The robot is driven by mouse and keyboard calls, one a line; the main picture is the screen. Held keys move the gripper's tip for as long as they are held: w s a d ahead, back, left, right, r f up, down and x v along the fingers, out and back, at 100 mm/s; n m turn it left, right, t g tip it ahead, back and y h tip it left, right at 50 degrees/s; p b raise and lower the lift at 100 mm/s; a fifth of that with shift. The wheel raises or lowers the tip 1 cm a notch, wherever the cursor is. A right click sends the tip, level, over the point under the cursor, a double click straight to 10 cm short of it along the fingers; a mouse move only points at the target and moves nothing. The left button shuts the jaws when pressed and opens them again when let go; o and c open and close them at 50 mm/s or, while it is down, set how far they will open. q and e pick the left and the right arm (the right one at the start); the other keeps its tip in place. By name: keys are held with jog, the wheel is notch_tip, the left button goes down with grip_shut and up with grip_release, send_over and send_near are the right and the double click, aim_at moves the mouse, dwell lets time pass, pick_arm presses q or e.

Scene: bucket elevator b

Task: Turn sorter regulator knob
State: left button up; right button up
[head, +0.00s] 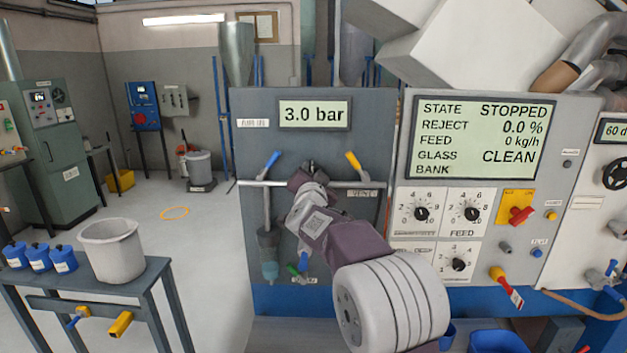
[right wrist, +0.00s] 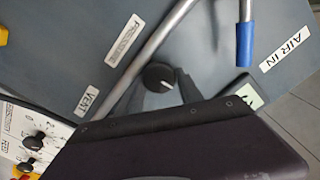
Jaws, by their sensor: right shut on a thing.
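The black regulator knob (right wrist: 158,77) sits on the grey air panel (head: 340,215), beside a pale pipe, in the right wrist view. My right gripper (right wrist: 160,90) is at the knob, with its dark fingers shut on it. In the head view my right arm reaches up from the lower right, and the gripper (head: 309,170) hides the knob. The panel display (head: 314,114) above reads 3.0 bar. My left gripper is not in view.
A blue lever (head: 272,160) and a yellow lever (head: 353,161) flank my right gripper on the pipe. The sorter screen (head: 484,140) at right reads STOPPED, with dials below. A bench (head: 150,275) with a grey bucket (head: 112,250) stands left; open floor lies between.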

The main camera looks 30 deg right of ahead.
jog(key=shift+f+m+b, duration=0.15)
jog(key=shift+m+b, duration=0.7)
jog(key=shift+m, duration=1.25)
jog(key=shift+f+m+b, duration=0.1)
jog(key=shift+m+b, duration=0.7)
jog(key=shift+m, duration=1.3)
jog(key=o, duration=1.3)
jog(key=shift+d, duration=0.1)
jog(key=b+v, duration=0.1)
jog(key=v, duration=0.8)
jog(key=shift+s, duration=0.1)
